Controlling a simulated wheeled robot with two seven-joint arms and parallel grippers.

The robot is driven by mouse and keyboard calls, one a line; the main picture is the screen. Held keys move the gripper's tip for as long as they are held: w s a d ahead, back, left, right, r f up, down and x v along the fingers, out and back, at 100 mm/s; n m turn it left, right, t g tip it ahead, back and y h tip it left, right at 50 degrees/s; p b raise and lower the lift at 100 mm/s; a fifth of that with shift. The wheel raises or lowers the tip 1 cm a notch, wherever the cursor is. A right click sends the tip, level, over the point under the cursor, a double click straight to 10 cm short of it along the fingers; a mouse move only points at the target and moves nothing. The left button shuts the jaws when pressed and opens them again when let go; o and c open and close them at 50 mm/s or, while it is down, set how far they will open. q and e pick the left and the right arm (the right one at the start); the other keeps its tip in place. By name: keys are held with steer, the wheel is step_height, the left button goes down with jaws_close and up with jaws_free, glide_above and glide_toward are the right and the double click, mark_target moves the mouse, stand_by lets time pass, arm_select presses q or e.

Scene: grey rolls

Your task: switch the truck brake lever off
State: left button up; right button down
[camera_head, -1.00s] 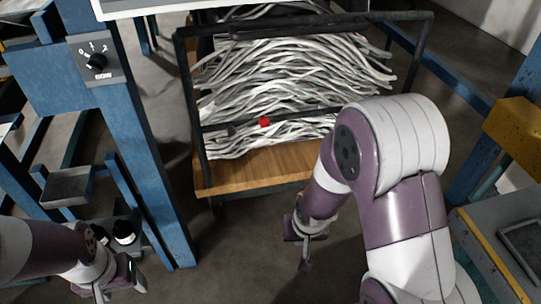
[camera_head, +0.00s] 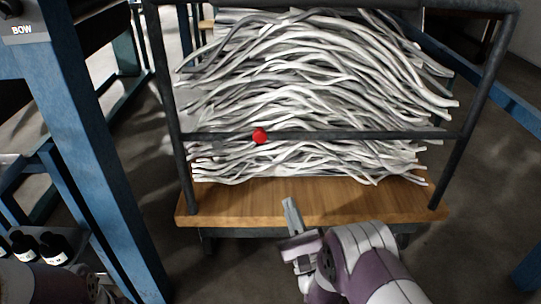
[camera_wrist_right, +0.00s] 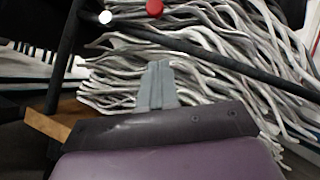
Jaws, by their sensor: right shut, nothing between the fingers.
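The truck (camera_head: 330,212) is a cart with a wooden deck and a dark tube frame, loaded with grey rolls. A red knob (camera_head: 260,136), which looks like the end of the brake lever, sits at the frame's middle bar; its shaft is hard to make out. The knob also shows at the top of the right wrist view (camera_wrist_right: 155,8). My right gripper (camera_head: 291,207) is shut and empty, in front of the deck and below the knob, apart from it. It shows shut in the wrist view too (camera_wrist_right: 159,70). My left gripper is out of view; only part of that arm shows at bottom left.
The grey rolls (camera_head: 310,80) fill the truck behind the middle bar (camera_head: 360,135). A blue post (camera_head: 95,170) stands left of the truck, with dark bottles (camera_head: 53,248) on a low shelf beside it. The floor in front is clear.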

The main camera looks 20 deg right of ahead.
steer(key=s+a+r+p+x, duration=0.1)
steer(key=r+p+x, duration=0.1)
steer(key=x, duration=1)
steer(key=shift+w+a+r, duration=0.2)
steer(key=shift+a+r, duration=0.05)
steer(key=shift+a, duration=0.05)
